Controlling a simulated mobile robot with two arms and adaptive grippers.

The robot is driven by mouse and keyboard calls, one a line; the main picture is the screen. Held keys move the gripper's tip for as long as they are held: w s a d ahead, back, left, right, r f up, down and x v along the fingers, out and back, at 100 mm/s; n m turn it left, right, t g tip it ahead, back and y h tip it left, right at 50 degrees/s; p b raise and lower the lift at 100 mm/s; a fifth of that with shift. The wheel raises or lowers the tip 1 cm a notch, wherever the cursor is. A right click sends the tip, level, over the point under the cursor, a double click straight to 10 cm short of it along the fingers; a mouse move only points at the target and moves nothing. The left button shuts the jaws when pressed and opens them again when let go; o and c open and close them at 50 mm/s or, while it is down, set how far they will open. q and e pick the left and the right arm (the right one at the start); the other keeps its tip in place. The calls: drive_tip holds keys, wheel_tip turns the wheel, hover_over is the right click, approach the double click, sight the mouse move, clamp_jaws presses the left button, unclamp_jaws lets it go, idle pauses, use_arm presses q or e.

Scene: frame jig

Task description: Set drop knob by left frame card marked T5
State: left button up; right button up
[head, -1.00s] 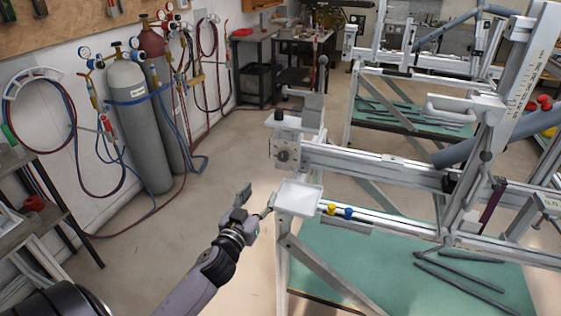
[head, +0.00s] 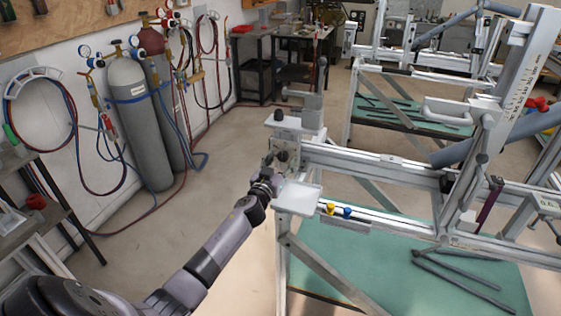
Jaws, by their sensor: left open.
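My left arm comes in from the lower left. Its open left gripper (head: 277,167) is at the left end of the frame jig, in front of the grey end plate (head: 290,145). A small dark round knob (head: 283,156) sits on that plate, right at the fingertips. The gripper partly covers the plate's lower part, and I cannot tell whether the fingers touch the knob. No card marked T5 is readable in the head view. My right gripper is not in view.
A yellow knob (head: 330,208) and a blue knob (head: 347,212) stand on the lower rail (head: 400,226). Gas cylinders (head: 140,125) stand by the left wall. The floor between is clear.

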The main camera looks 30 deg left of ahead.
use_arm(q)
drive_tip(key=shift+w, duration=0.1)
drive_tip(key=c, duration=1.1)
drive_tip(key=shift+c, duration=0.2)
